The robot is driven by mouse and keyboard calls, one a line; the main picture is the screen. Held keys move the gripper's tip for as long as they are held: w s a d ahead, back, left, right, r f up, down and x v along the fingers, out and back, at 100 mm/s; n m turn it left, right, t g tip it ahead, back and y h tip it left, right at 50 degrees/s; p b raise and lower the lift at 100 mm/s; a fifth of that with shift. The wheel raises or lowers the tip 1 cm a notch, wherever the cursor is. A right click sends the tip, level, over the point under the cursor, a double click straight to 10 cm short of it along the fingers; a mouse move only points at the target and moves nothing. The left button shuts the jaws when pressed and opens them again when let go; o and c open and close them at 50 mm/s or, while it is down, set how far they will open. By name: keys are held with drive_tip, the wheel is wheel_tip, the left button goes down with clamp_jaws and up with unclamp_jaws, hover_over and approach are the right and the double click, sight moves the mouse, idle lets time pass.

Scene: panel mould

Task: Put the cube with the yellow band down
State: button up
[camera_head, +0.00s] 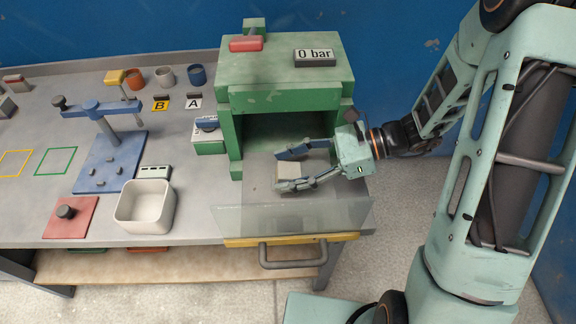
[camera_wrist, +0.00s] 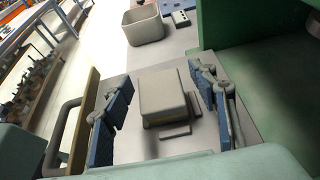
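A pale beige cube (camera_head: 288,170) sits on the grey bed at the front opening of the green press. It also shows in the wrist view (camera_wrist: 163,92), level, with small flat grey pieces beside its near edge. My gripper (camera_head: 279,171) reaches in from the right, with one blue-padded finger on each side of the cube. In the wrist view my gripper (camera_wrist: 162,76) is open, and grey surface shows between the cube and both fingers.
The green press (camera_head: 285,70) rises behind and above my gripper. A clear panel (camera_head: 290,218) stands along its front, above a drawer handle (camera_head: 290,255). A white bin (camera_head: 145,207), a blue fixture (camera_head: 108,160) and a red plate (camera_head: 68,218) stand to the left.

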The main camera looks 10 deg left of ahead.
drive_tip(key=v, duration=1.2)
drive_tip(key=shift+s, duration=0.1)
